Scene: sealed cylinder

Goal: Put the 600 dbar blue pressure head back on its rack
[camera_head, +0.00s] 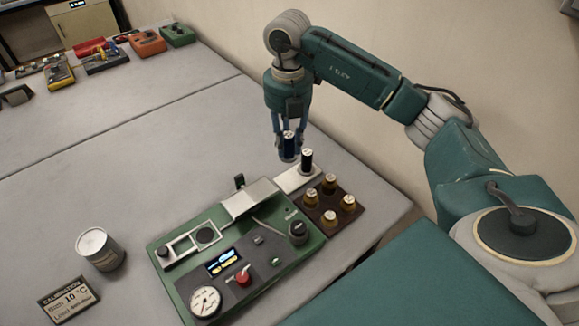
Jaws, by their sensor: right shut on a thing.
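The gripper points down, and the head is just above and left of a pale plate (287,185). Whether the head touches anything below is hard to tell. A black head (307,161) stands upright on that plate, close to the right of the blue one. A dark brown rack (316,213) in front holds several gold heads (330,183). The markings on the heads are too small to read. My left gripper is not in view.
A green instrument (160,245) with a gauge (205,302) and a red knob (243,275) stands in front of the plate. A metal can (100,250) and a calibration sign (67,302) are at left. Tools and cases (147,43) lie far back; the table (150,150) between is clear.

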